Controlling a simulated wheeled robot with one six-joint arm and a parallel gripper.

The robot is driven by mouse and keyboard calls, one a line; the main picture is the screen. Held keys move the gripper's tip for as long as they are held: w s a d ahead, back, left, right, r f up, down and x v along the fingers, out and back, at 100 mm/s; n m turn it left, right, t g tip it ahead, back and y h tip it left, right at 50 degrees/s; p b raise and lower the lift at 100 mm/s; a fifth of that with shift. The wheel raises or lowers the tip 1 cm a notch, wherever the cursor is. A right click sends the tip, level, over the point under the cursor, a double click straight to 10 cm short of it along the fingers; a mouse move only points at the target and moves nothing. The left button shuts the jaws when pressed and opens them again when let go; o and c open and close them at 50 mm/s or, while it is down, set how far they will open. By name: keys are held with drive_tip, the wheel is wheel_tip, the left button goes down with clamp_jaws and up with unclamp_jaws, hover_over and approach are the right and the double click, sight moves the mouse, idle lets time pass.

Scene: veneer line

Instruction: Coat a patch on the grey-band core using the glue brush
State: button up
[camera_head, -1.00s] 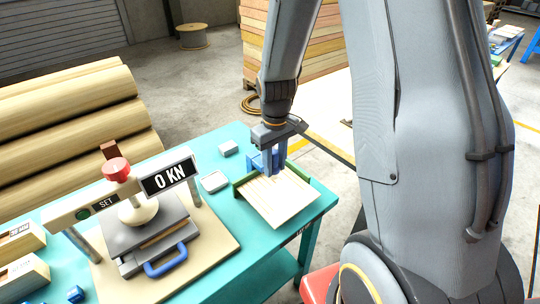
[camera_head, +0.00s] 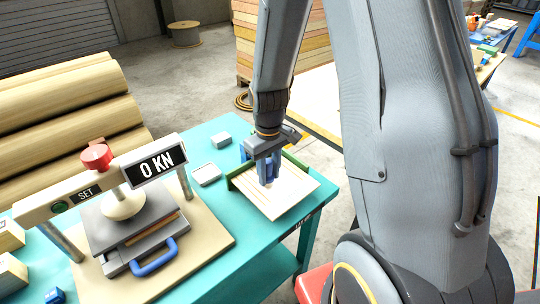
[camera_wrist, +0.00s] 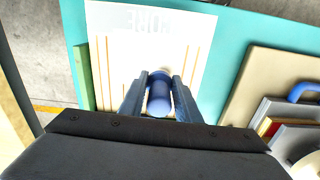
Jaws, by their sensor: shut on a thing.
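My gripper (camera_head: 268,178) is shut on a blue cylindrical handle, which I take as the glue brush (camera_wrist: 159,94). It is upright between the fingers in the wrist view, its lower end hidden. My gripper is over a pale, square board (camera_head: 297,190) with thin tan stripes, on the teal table. The board also shows in the wrist view (camera_wrist: 118,50), with faint upside-down lettering at its far edge. I cannot make out a grey band on it, or whether the brush touches it.
A green rail (camera_head: 240,179) runs along one board edge. A press (camera_head: 122,202) reading 0 KN, with a blue handle, stands to the left. A small white dish (camera_head: 207,174) and a small grey block (camera_head: 221,140) lie on the table (camera_head: 203,138). Log rolls (camera_head: 65,105) lie behind.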

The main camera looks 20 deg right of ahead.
sight(271, 161)
drive_tip(key=a, duration=0.1)
drive_tip(key=s+a, duration=0.1)
drive_tip(key=a, duration=0.1)
drive_tip(key=shift+s+a, duration=0.1)
drive_tip(key=shift+f+b, duration=0.15)
drive_tip(key=shift+b, duration=0.45)
drive_tip(key=d, duration=0.2)
drive_tip(key=w+d+p, duration=0.1)
drive_tip(key=shift+r, duration=0.25)
drive_tip(key=shift+w+d+f, duration=0.1)
drive_tip(key=shift+d, duration=0.3)
wheel_tip(271, 161, up, 8)
drive_tip(key=p, duration=0.6)
